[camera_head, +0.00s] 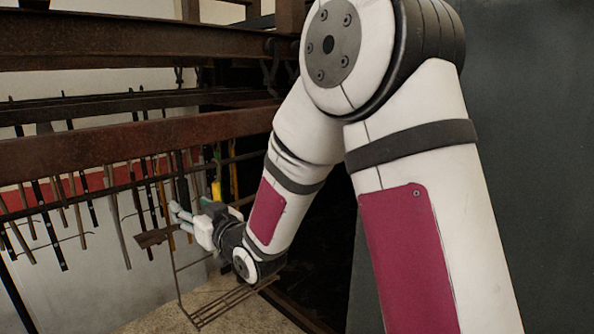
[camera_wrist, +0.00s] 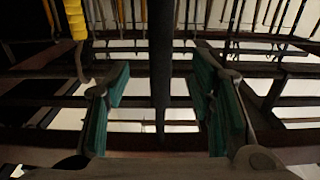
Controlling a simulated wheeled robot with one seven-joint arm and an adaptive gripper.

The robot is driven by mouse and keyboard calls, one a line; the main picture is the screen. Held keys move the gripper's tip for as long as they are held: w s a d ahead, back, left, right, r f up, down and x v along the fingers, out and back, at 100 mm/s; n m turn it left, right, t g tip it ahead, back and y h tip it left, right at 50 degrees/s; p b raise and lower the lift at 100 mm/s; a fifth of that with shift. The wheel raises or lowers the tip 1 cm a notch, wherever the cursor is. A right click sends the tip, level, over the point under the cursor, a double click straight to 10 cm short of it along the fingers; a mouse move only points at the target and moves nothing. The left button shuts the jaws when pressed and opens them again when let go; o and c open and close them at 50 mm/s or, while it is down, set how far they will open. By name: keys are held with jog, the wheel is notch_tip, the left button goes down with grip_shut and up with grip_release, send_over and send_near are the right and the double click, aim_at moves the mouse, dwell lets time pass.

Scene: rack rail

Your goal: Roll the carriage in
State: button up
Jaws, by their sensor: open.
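A brown wire frame (camera_head: 228,303) with a slatted bottom hangs below the rusty rails at the lower centre of the head view; I cannot tell for sure that it is the carriage. My gripper (camera_head: 176,214) is open beside the frame's upright side, with its fingers pointing left. In the wrist view my gripper (camera_wrist: 160,108) shows two spread fingers with teal pads. A dark upright bar (camera_wrist: 162,75) shows between the fingers, apart from both pads; I cannot tell how deep it lies. My arm hides part of the frame and the rails' right end.
Rusty horizontal rails (camera_head: 130,145) cross the left half at several heights. Many thin rods (camera_head: 125,225) hang below them. A yellow handle (camera_head: 216,190) hangs close behind my wrist, and a yellow grip (camera_wrist: 75,18) shows in the wrist view. A dark panel (camera_head: 535,160) stands at the right.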

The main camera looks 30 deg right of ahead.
jog(key=shift+r, duration=0.1)
jog(key=shift+b+x, duration=0.55)
jog(key=shift+x, duration=0.75)
jog(key=shift+c, duration=0.6)
grip_shut()
